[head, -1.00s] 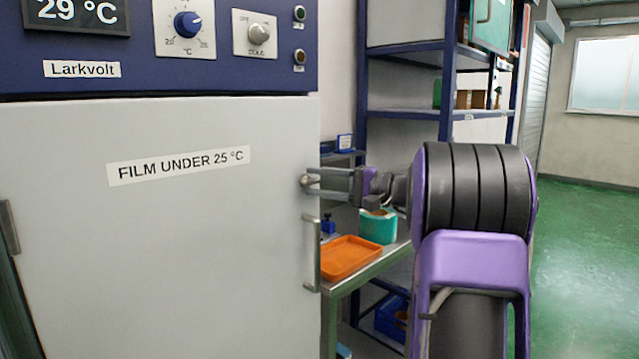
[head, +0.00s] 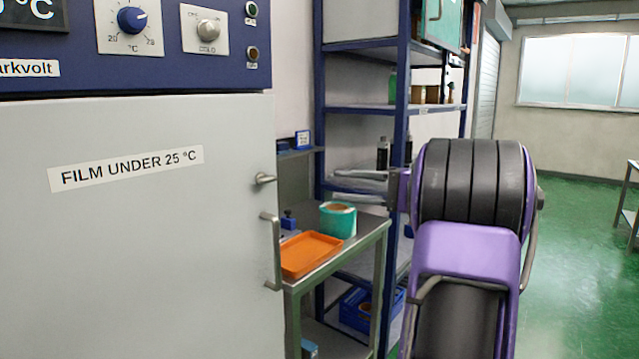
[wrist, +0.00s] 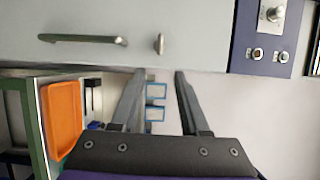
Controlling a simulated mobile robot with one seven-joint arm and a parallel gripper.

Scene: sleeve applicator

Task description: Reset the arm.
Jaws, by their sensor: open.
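My gripper (head: 360,187) is at the end of my purple and black arm, in the middle right of the head view. It is open and empty, with its fingers pointing left toward the cabinet and apart from it. In the wrist view my gripper (wrist: 158,74) shows two separate fingers with nothing between them. The cabinet door (head: 130,250) is closed and carries a "FILM UNDER 25 °C" label. A small knob (head: 265,179) and a vertical bar handle (head: 272,250) sit on its right edge; the knob (wrist: 159,44) and handle (wrist: 82,39) also show in the wrist view.
A metal bench (head: 350,245) beside the cabinet holds an orange tray (head: 312,256) and a teal roll (head: 338,220). A blue shelf rack (head: 360,45) stands behind my arm. Green floor (head: 580,240) is open to the right.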

